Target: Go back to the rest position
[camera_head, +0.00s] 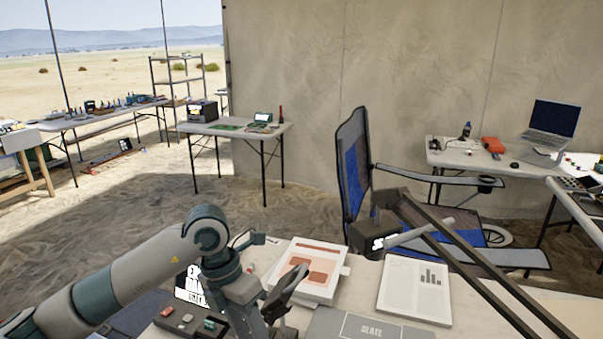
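My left arm comes in from the left, and its gripper (284,300) hangs low over the near table (365,272). The gripper is over the table's front left part, beside a dark tray (190,320) with small coloured pieces in it. The fingertips are seen at an angle and partly overlap, so their opening is unclear. I see nothing clearly held. My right gripper is not in view.
A booklet with an orange print (307,270), a chart sheet (415,288) and a grey SLATE panel (365,328) lie on the near table. A dark boom (480,262) crosses above its right side. A blue folding chair (352,165) stands behind. Sandy floor (130,215) is open at left.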

